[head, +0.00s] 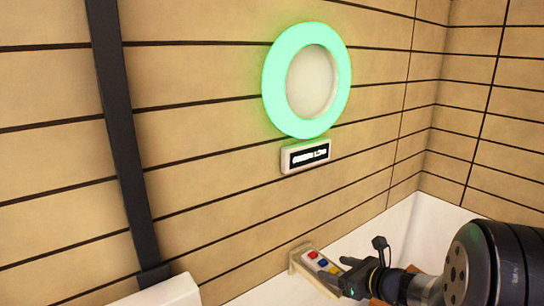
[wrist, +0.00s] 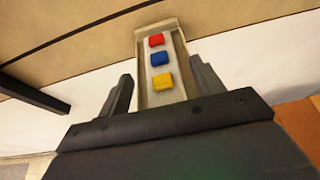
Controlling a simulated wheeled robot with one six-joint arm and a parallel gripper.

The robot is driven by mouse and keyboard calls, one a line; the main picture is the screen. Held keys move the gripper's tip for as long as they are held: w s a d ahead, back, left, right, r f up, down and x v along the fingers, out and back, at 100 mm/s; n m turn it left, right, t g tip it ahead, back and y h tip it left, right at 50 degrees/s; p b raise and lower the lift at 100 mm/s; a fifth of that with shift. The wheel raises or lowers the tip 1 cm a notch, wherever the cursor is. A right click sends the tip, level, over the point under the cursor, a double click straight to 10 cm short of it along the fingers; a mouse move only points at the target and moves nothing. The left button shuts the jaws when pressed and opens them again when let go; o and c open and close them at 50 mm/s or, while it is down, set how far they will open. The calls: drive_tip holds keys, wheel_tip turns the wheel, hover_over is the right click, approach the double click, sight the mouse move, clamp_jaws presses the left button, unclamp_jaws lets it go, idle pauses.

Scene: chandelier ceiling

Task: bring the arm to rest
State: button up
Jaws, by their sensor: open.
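My gripper (head: 341,279) is low in the head view, at the end of my dark arm, which comes in from the lower right. In the wrist view my gripper (wrist: 160,88) shows two dark fingers spread apart with nothing between them in its grasp. Beyond the fingers is a pale panel (wrist: 145,98) with a red, a blue and a yellow button in a row. The panel also shows in the head view (head: 299,260), low on the wall just beyond my gripper. I cannot tell whether the fingers touch it.
A ring glowing green (head: 274,92) with a pale centre is on the tan panelled wall (head: 200,150). A small sign (head: 306,156) is below it. A dark vertical bar (head: 120,140) runs down the left. A white surface (head: 401,228) lies along the wall's foot.

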sight(329, 269)
drive_tip(key=x, duration=0.3)
drive_tip(key=shift+w+a+f, duration=0.2)
drive_tip(key=shift+d+r, duration=0.1)
drive_tip(key=shift+r, duration=1.4)
drive_tip(key=shift+s, duration=0.1)
drive_tip(key=shift+f, duration=0.1)
